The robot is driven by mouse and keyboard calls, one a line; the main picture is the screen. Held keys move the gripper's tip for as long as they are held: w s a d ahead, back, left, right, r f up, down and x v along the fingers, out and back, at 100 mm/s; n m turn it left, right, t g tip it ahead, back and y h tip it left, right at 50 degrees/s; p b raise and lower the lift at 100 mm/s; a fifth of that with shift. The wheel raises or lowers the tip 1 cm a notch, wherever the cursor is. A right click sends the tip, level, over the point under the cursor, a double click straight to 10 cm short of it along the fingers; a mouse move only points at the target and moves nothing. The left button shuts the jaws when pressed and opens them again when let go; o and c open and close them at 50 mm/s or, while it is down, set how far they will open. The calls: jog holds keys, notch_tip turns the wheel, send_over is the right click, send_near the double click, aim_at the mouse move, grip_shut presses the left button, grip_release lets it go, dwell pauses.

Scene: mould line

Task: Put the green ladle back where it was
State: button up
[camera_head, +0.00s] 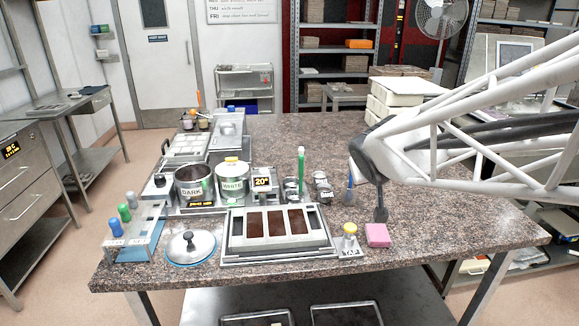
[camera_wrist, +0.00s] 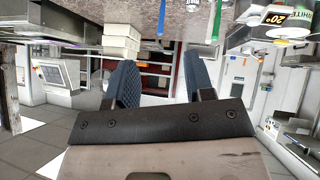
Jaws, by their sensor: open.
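A tall, thin green handle (camera_head: 301,163) stands upright behind the mould tray, beside some small metal cups; I take it as the green ladle's, but its lower end is not clear. A green upright strip also shows at the top of the wrist view (camera_wrist: 216,22). My gripper (camera_head: 381,214) points down at the right of the table, just above or behind a pink block (camera_head: 378,235), well to the right of the green handle. In the wrist view my gripper's two blue-padded fingers (camera_wrist: 163,85) are apart with nothing between them.
A mould tray (camera_head: 327,246) with dark fillings lies at the front. Pots marked DARK (camera_head: 193,190) and WHITE (camera_head: 233,180) stand left of the green handle. A blue thin item (camera_head: 349,191) and a yellow-topped jar (camera_head: 350,238) are near my gripper. The table's right end is clear.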

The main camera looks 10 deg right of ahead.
jog(key=s+a+f+g+y, duration=0.1)
jog(key=s+a+g, duration=0.1)
jog(key=s, duration=0.6)
jog(key=s+a+f+g+y, duration=0.1)
jog(key=s+a+f+g, duration=0.1)
jog(key=s, duration=0.6)
jog(key=s+a+f+g, duration=0.2)
jog(key=s+a, duration=0.1)
jog(key=s, duration=0.5)
jog(key=shift+f+m+y, duration=0.15)
jog(key=shift+m+y, duration=0.25)
